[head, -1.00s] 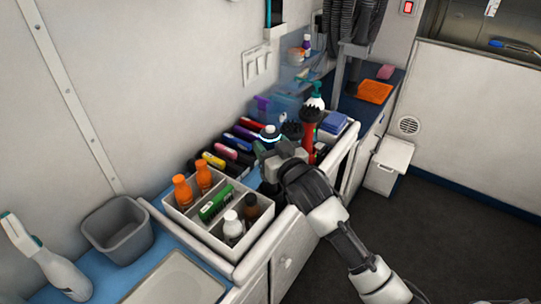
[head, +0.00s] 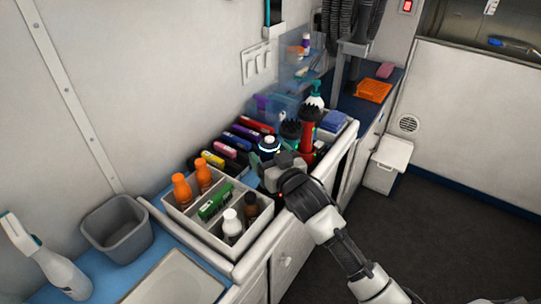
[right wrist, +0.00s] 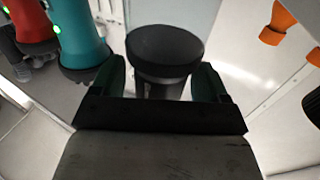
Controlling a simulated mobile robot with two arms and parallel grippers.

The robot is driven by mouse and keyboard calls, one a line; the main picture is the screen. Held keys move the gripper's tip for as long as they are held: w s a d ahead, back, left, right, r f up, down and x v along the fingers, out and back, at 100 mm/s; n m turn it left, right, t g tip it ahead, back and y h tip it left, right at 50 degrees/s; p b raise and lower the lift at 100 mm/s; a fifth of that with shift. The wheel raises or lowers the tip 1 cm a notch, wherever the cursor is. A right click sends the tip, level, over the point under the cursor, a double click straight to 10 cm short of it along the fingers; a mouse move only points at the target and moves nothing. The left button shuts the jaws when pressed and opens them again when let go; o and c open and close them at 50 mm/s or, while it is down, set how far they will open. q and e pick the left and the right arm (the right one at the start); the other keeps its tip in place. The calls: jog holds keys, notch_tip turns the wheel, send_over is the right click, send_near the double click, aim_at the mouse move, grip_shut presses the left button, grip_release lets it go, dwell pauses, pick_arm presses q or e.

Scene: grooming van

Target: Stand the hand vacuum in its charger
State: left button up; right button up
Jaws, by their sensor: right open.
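My right gripper (head: 272,174) is low over the counter, right beside the divided tray. In the right wrist view its open fingers (right wrist: 160,78) stand on either side of a dark grey cylinder with a wide, round black end (right wrist: 165,48). This looks like the hand vacuum, but I cannot be sure; contact with the fingers is unclear. In the head view the gripper mostly hides it. A red device (head: 307,133) and a teal one (head: 291,131) with dark tops stand behind, with green lights in the wrist view. No empty charger is clearly visible. My left gripper is out of view.
A row of coloured items (head: 228,150) lies along the wall. A grey bin (head: 117,230) and spray bottle (head: 50,262) stand at left.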

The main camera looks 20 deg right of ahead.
jog(key=shift+r, duration=0.2)
jog(key=s+d+b, duration=0.1)
jog(key=s+d, duration=0.1)
jog(key=s, duration=1)
jog(key=shift+d, duration=0.15)
jog(key=shift+w, duration=0.1)
dwell(1.4)
